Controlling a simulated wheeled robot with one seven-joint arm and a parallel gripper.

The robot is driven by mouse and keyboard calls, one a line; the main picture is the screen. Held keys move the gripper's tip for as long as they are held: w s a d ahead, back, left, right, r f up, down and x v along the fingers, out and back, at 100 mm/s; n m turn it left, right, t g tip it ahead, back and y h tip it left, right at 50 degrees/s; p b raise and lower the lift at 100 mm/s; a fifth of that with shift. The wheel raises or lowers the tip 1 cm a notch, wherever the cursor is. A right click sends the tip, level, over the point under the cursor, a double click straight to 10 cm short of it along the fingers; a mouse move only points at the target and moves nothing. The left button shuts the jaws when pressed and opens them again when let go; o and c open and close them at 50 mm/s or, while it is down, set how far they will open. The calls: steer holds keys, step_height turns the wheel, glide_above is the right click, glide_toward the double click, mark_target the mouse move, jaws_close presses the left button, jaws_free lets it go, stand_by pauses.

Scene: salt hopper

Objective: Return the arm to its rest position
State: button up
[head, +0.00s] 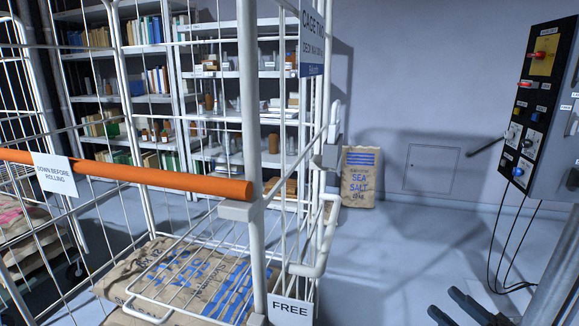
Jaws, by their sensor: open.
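My gripper (446,303) shows only in part at the bottom right edge of the head view. Its two dark fingers point left, with a gap between them and nothing visible in it. It is over the floor, to the right of the cage trolley and apart from it. The rest of my arm is out of view or cannot be made out.
A white wire cage trolley (257,160) with an orange bar (130,174) fills the left; salt sacks (185,276) lie inside. A control panel (535,110) with hanging cables stands right. A sea salt sack (360,178) leans at the back wall. Floor between is clear.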

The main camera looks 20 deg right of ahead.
steer(key=s+a+m+t+h, duration=0.4)
steer(key=s+a+m+h, duration=0.55)
steer(key=a+m, duration=0.35)
steer(key=s+a+m+g, duration=0.3)
steer(key=s+m+g, duration=0.1)
steer(key=s, duration=0.6)
steer(key=s+a+r+m+g+h, duration=0.1)
steer(key=s+a+m+g, duration=0.2)
steer(key=s, duration=0.8)
steer(key=shift+m+g, duration=0.5)
steer(key=shift+g, duration=0.6)
steer(key=shift+r, duration=0.1)
steer(key=shift+c, duration=0.4)
